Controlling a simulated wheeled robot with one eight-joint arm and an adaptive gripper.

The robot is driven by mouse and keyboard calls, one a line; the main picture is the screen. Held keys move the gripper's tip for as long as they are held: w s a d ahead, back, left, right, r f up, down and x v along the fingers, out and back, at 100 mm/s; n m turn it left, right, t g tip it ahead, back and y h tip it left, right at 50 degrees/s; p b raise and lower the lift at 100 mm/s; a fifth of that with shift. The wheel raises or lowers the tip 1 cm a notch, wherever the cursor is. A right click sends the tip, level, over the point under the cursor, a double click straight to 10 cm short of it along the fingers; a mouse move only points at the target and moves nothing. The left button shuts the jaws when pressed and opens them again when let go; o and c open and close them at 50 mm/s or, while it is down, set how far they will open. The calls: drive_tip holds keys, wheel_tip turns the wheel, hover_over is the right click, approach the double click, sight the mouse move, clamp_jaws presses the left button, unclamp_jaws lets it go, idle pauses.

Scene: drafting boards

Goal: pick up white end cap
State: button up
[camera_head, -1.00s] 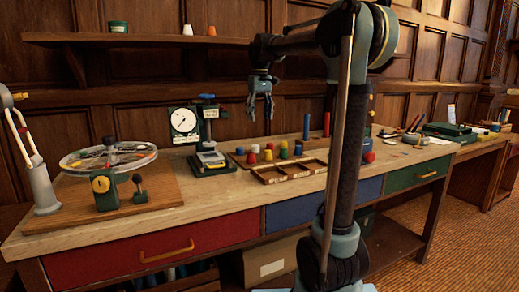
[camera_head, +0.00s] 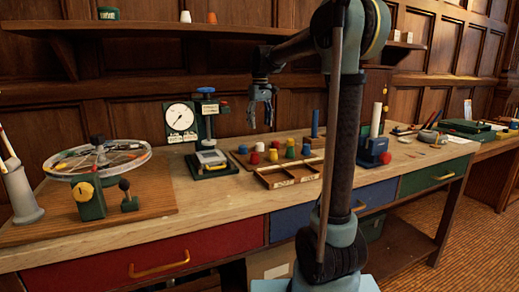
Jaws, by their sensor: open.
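A small white cap-like piece (camera_head: 185,16) stands on the wall shelf beside an orange one. It is far off, so I cannot be sure it is the end cap. Several small coloured caps, among them a red cap (camera_head: 254,158) and a green cap (camera_head: 290,153), stand on a wooden board on the bench. I cannot clearly make out a white one among them. My gripper (camera_head: 261,122) is open and empty, fingers pointing down. In the picture it hangs above the coloured caps, apart from them.
A divided wooden tray (camera_head: 290,183) lies in front of the caps. A dial gauge stand (camera_head: 181,118) is left of them. A spoked wheel (camera_head: 97,160) is farther left. A blue block (camera_head: 373,152) with a red knob and a white cylinder (camera_head: 376,118) stand right.

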hover_over(260, 143)
drive_tip(key=w, duration=0.1)
wheel_tip(260, 143, down, 5)
drive_tip(key=shift+r, duration=0.15)
drive_tip(key=shift+s+f, duration=0.15)
drive_tip(key=shift+f, duration=1.25)
drive_tip(key=shift+s+f, duration=0.15)
drive_tip(key=shift+f, duration=1.2)
drive_tip(key=c, duration=1.2)
